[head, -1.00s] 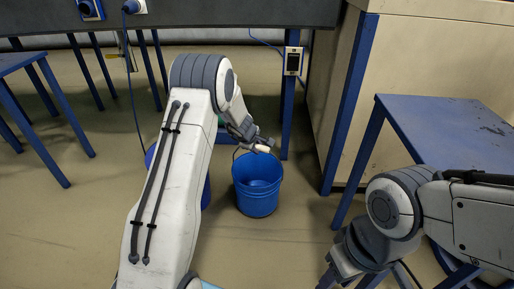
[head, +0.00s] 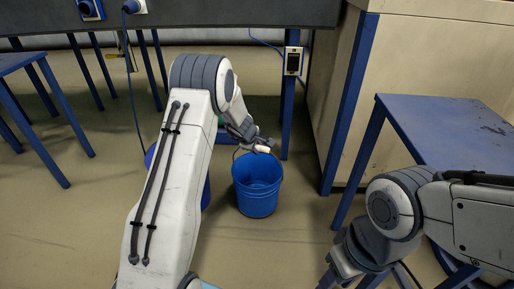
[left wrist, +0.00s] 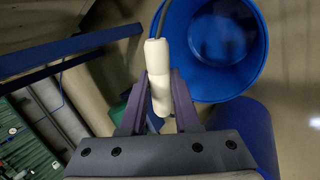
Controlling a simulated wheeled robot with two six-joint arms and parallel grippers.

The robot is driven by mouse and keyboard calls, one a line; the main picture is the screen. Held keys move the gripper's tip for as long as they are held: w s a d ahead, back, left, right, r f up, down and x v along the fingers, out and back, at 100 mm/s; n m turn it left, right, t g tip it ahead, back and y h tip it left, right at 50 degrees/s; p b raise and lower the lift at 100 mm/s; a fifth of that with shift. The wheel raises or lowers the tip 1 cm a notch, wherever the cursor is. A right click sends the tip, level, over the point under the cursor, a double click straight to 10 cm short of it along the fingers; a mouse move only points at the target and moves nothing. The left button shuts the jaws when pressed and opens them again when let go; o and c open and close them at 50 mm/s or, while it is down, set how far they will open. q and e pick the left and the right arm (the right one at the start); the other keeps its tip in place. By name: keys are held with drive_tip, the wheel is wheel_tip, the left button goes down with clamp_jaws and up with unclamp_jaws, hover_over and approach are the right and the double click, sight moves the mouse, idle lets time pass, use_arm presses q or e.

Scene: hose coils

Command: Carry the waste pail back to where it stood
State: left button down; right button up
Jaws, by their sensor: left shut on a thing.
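The waste pail (head: 257,197) is a blue, open bucket with a wire bail and a white grip on it. In the head view it is just right of my left forearm, upright near the floor; I cannot tell if its base touches the floor. My left gripper (head: 259,143) is shut on the white grip, above the pail's rim. In the left wrist view the fingers (left wrist: 158,100) close on the white grip (left wrist: 158,70), and the pail (left wrist: 210,75) looks empty. My right gripper (head: 340,272) is low at the bottom right; its fingertips are cut off.
Another blue container (head: 204,190) is partly hidden behind my left arm. A blue table (head: 440,130) stands at the right, beside a wooden cabinet (head: 425,80). A blue bench leg (head: 288,110) rises behind the pail. A blue stool-like table (head: 20,62) is at the left. Open floor lies in front.

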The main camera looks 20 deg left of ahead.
use_arm(q)
drive_tip(key=shift+w+f+b, duration=0.15)
drive_tip(key=shift+f+b, duration=0.25)
drive_tip(key=shift+b, duration=0.25)
idle(0.7)
drive_tip(key=c, duration=0.6)
unclamp_jaws()
drive_tip(key=shift+o, duration=0.2)
drive_tip(key=shift+s+f, duration=0.25)
drive_tip(key=shift+f, duration=0.1)
drive_tip(key=shift+r, duration=0.15)
drive_tip(key=shift+r, duration=0.1)
drive_tip(key=shift+s+r, duration=0.25)
drive_tip(key=shift+r, duration=0.2)
drive_tip(key=p+v, duration=0.1)
drive_tip(key=v, duration=0.5)
drive_tip(key=shift+s+r, duration=0.2)
drive_tip(key=shift+r, duration=0.1)
